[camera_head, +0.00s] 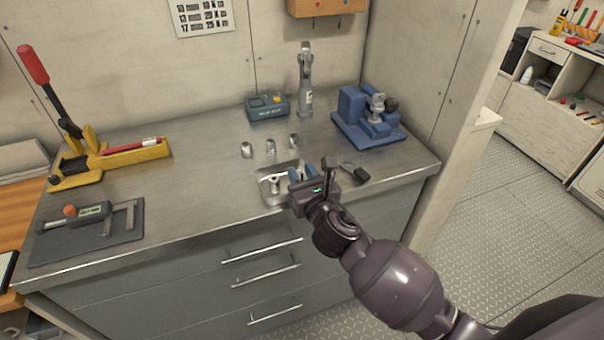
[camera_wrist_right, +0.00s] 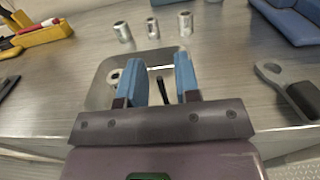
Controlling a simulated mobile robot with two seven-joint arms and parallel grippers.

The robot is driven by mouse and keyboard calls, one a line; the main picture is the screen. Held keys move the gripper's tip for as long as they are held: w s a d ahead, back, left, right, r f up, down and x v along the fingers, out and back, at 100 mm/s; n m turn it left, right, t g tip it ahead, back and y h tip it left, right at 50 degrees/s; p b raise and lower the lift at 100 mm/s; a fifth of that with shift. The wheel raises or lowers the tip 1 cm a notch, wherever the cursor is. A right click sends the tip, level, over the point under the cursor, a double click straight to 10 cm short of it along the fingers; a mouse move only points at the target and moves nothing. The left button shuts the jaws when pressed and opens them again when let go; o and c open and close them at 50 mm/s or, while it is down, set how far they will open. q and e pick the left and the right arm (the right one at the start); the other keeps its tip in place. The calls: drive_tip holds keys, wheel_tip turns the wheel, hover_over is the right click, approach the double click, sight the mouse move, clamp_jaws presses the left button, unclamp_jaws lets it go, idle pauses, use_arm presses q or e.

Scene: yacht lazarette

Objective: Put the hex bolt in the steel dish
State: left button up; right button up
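The steel dish (camera_head: 264,194) is a shallow, shiny square tray near the front edge of the metal bench; it also shows in the wrist view (camera_wrist_right: 100,96). A small pale metal piece (camera_head: 274,183) lies in its left part, with a ringed end in the wrist view (camera_wrist_right: 113,77); I cannot tell whether it is the hex bolt. My right gripper (camera_head: 302,174) is over the dish's right side. Its two blue fingers (camera_wrist_right: 158,82) stand apart. A thin dark shape (camera_wrist_right: 160,90) shows between them, not touching either; what it is stays unclear. My left gripper is out of view.
Three small metal cylinders (camera_head: 270,146) stand behind the dish. A dark-handled tool (camera_head: 355,173) lies to its right. A blue vise (camera_head: 367,120), teal box (camera_head: 267,107), yellow tool (camera_head: 125,154) and dark caliper mat (camera_head: 85,240) are farther off.

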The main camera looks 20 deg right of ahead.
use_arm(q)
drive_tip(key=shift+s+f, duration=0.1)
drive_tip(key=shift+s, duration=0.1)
use_arm(e)
drive_tip(key=shift+r, duration=0.2)
drive_tip(key=shift+s, duration=0.25)
drive_tip(key=s, duration=1.1)
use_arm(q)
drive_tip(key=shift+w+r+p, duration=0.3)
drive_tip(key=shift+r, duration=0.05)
use_arm(e)
drive_tip(key=s+d+f+m+g, duration=0.2)
drive_tip(key=s+f+m, duration=0.3)
drive_tip(key=m, duration=0.7)
drive_tip(key=s+d+f+m+g, duration=0.2)
drive_tip(key=s+d+f+m, duration=0.3)
drive_tip(key=f+m, duration=0.4)
drive_tip(key=s+d+f+m+g+h, duration=0.1)
drive_tip(key=s+f+m, duration=0.4)
drive_tip(key=m, duration=0.9)
wheel_tip(320, 180, down, 2)
drive_tip(key=shift+d+m+g, duration=0.3)
drive_tip(key=shift+d+g, duration=0.6)
drive_tip(key=shift+d, duration=0.35)
